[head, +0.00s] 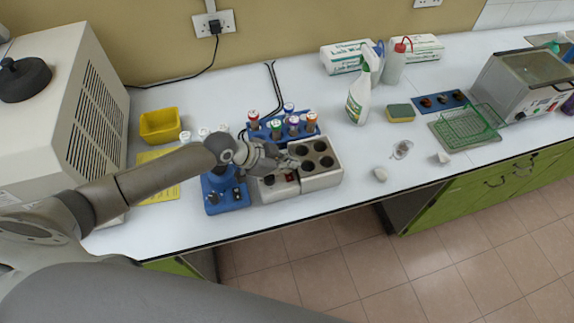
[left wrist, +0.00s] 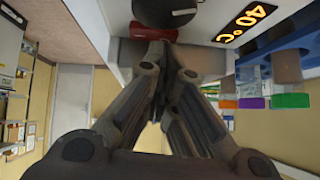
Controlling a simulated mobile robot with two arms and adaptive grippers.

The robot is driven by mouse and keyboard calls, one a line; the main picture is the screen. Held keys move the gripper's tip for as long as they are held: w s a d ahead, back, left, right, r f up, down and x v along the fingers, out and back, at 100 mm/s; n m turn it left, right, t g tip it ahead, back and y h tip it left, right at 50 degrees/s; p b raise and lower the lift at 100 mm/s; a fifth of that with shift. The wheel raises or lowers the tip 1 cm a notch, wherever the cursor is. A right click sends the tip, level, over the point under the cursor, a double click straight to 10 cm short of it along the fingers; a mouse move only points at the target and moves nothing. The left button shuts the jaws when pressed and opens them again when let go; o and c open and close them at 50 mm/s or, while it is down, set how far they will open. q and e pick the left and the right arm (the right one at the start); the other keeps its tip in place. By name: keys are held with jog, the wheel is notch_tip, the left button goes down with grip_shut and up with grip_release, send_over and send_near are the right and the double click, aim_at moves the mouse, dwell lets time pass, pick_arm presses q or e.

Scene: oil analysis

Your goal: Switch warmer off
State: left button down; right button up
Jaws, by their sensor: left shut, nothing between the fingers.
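The warmer (head: 321,182) is a white block heater with several dark round wells, standing near the front of the bench. Its control panel is on the left part, with a small red switch (head: 291,177). In the left wrist view the red switch (left wrist: 150,24) is at the top, beside a dark round knob (left wrist: 165,12) and an orange lit display (left wrist: 246,22) reading 40 °C. My left gripper (head: 292,162) is shut and empty over the panel. Its fingertips (left wrist: 158,48) appear close to the switch; I cannot tell whether they touch. My right gripper is not in view.
A blue rack (head: 262,133) with colour-capped tubes stands behind the warmer. A blue device (head: 226,199) stands to its left, near a yellow bin (head: 160,125). A spray bottle (head: 358,103) stands back right.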

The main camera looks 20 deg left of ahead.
pick_arm(q)
jog(key=shift+w+f+b, duration=0.3)
jog(key=shift+f+b, duration=0.15)
jog(key=shift+b, duration=0.1)
jog(key=shift+s+r+p, duration=0.35)
jog(key=shift+s+p, duration=0.05)
jog(key=shift+s+r, duration=0.1)
jog(key=shift+s, duration=0.05)
jog(key=shift+s+d+p, duration=0.1)
jog(key=shift+d+p, duration=0.15)
jog(key=shift+p, duration=0.25)
jog(key=shift+s+d, duration=0.1)
jog(key=shift+s, duration=0.1)
jog(key=shift+s+d, duration=0.1)
jog(key=shift+s, duration=0.15)
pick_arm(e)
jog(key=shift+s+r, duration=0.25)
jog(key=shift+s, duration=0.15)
